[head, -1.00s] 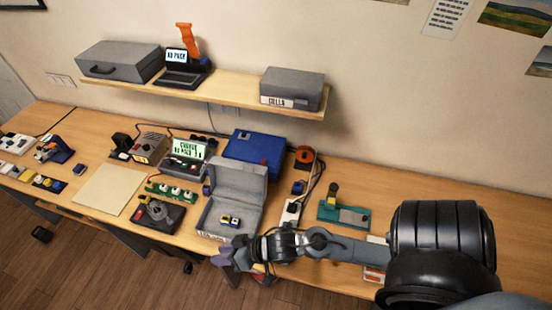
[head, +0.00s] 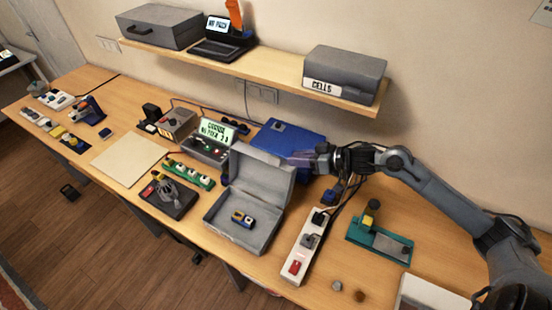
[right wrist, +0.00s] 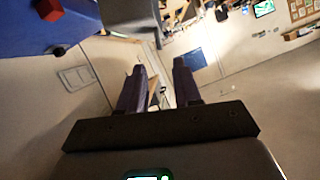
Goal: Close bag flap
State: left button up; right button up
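A grey open case (head: 225,215), the only bag-like thing with a flap here, sits on the table with a blue-and-yellow cell (head: 243,219) inside. Its flap (head: 262,178) stands up, tilted back at the rear. My right gripper (head: 297,160) is at the flap's upper right corner; I cannot tell whether it touches. In the right wrist view, the gripper's two fingers (right wrist: 160,85) are apart with nothing between them. A grey panel (right wrist: 130,14), probably the flap, shows at the top. My left gripper is out of view.
A blue box (head: 285,138) with a red knob (right wrist: 50,10) stands behind the flap. A power strip (head: 303,248) lies right of the case, and a teal fixture (head: 378,240) farther right. A shelf (head: 260,75) holds closed grey cases above.

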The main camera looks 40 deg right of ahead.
aim_at(275, 158)
jog(key=shift+x, duration=4.35)
grip_shut()
